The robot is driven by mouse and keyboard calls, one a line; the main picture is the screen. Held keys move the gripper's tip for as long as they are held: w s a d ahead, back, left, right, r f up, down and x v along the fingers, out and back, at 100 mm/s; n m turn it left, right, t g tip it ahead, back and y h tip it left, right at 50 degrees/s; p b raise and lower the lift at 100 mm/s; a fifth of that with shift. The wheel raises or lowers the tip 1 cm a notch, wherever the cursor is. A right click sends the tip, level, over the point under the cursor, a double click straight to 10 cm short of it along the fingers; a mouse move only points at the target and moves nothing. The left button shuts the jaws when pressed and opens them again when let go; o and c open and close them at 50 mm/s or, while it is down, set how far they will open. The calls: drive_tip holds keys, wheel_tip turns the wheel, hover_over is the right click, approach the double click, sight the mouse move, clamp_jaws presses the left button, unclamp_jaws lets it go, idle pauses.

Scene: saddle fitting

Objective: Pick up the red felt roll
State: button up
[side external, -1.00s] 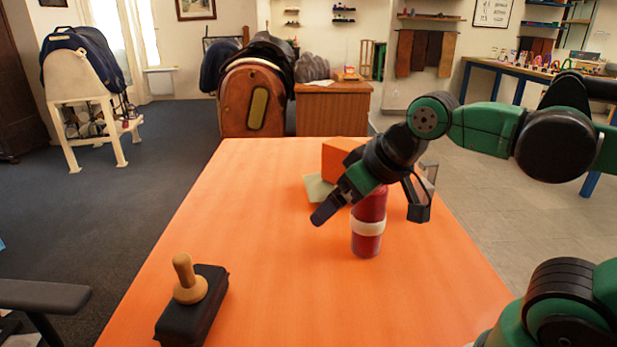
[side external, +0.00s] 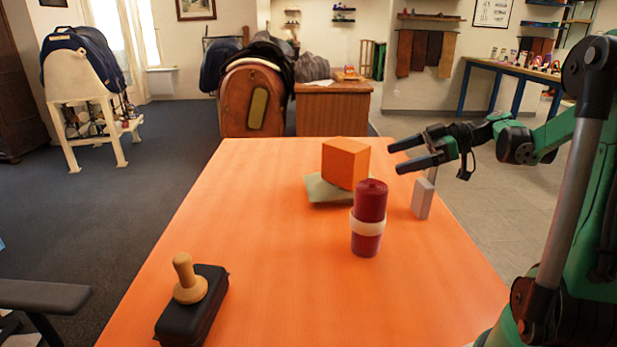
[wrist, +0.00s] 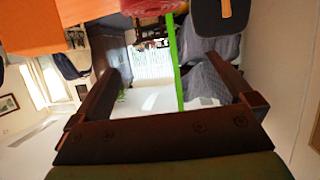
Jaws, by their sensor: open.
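The red felt roll (side external: 371,202) stands upright on the orange table in the side external view, with a pale band around its lower half. My gripper (side external: 394,160) is open and empty, its fingers pointing left. In that view it appears above and to the right of the roll, apart from it. In the wrist view, my two dark fingers (wrist: 165,70) are spread wide with nothing between them that I can see held. A red rounded shape (wrist: 150,6), apparently the roll, is cut off at that view's top edge, beyond the fingertips.
An orange block (side external: 345,163) sits on a pale green pad (side external: 325,190) behind the roll. A grey-white block (side external: 422,199) stands to its right, below my gripper. A black block with a wooden knob (side external: 193,300) lies front left. The table's (side external: 290,270) front middle is clear.

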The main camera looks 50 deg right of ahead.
sight(369, 194)
drive_tip(key=shift+w+a+f, duration=0.6)
drive_tip(key=shift+w+f, duration=0.1)
drive_tip(key=shift+f, duration=0.7)
drive_tip(key=shift+w+a+f, duration=0.55)
drive_tip(key=shift+w+f, duration=0.2)
drive_tip(key=shift+f, duration=0.7)
drive_tip(key=shift+w+a+f, duration=0.6)
drive_tip(key=shift+w+f, duration=0.1)
drive_tip(key=shift+f, duration=0.7)
drive_tip(key=c, duration=1.4)
drive_tip(key=shift+r, duration=0.15)
